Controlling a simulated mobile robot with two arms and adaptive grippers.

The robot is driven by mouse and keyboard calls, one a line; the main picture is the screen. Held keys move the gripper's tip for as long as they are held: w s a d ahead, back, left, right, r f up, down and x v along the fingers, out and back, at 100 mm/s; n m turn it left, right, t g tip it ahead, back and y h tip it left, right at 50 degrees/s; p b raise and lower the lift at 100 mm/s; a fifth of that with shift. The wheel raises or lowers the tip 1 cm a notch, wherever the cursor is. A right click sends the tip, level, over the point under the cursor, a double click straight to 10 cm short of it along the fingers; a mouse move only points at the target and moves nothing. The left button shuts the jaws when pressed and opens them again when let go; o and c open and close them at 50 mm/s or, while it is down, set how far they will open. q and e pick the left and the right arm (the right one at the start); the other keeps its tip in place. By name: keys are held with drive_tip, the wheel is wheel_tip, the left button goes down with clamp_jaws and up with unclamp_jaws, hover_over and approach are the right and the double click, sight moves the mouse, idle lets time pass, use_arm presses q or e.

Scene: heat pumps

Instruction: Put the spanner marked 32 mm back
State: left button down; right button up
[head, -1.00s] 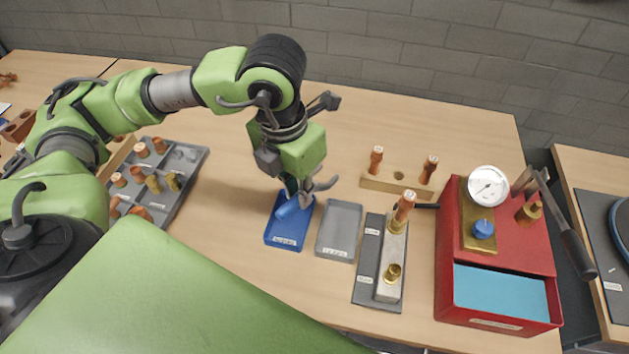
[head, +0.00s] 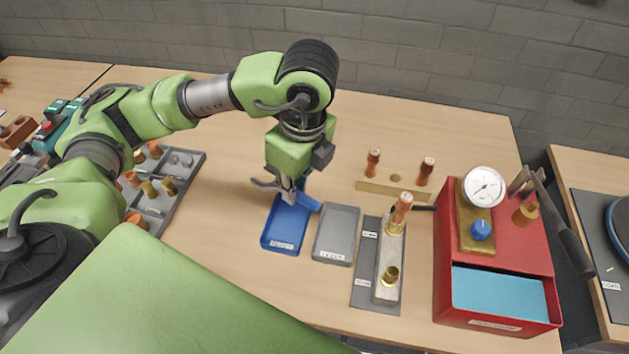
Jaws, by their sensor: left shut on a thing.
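My left gripper (head: 291,193) points down over the back of the blue tray (head: 281,245), shut on a small blue piece (head: 307,202). The fingers hide part of this piece, and I cannot tell what it is. A short dark bar (head: 424,208), perhaps a spanner handle, sticks out to the right beside the upright copper and brass fitting (head: 398,215) on the metal block. Its other end is hidden and no 32 mm mark can be read. My right gripper is not in view.
A grey tray (head: 336,236) stands right of the blue one. A grey board (head: 364,270) carries the metal block. Behind is a wooden rack (head: 393,189) with copper pieces. A red box (head: 445,260) with gauge stands right. A compartment tray (head: 184,190) stands left.

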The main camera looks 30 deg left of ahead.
use_arm(q)
drive_tip(key=w+f, duration=0.1)
drive_tip(key=w, duration=0.1)
drive_tip(key=w+f, duration=0.1)
drive_tip(key=w, duration=0.1)
drive_tip(key=w+f, duration=0.1)
drive_tip(key=w, duration=0.1)
drive_tip(key=shift+w+a+f, duration=0.1)
drive_tip(key=shift+w+a, duration=0.2)
drive_tip(key=shift+w, duration=0.05)
hover_over(316, 188)
drive_tip(key=f, duration=0.3)
drive_tip(key=s+f+p, duration=0.1)
drive_tip(key=shift+d+f, duration=0.25)
drive_tip(key=shift+f, duration=0.15)
drive_tip(key=shift+w+f, duration=0.2)
drive_tip(key=f, duration=0.1)
drive_tip(key=f+p, duration=0.2)
drive_tip(key=shift+w+f, duration=0.3)
drive_tip(key=shift+f, duration=0.1)
drive_tip(key=shift+f+b, duration=0.15)
drive_tip(key=shift+b, duration=0.15)
drive_tip(key=c, duration=2)
unclamp_jaws()
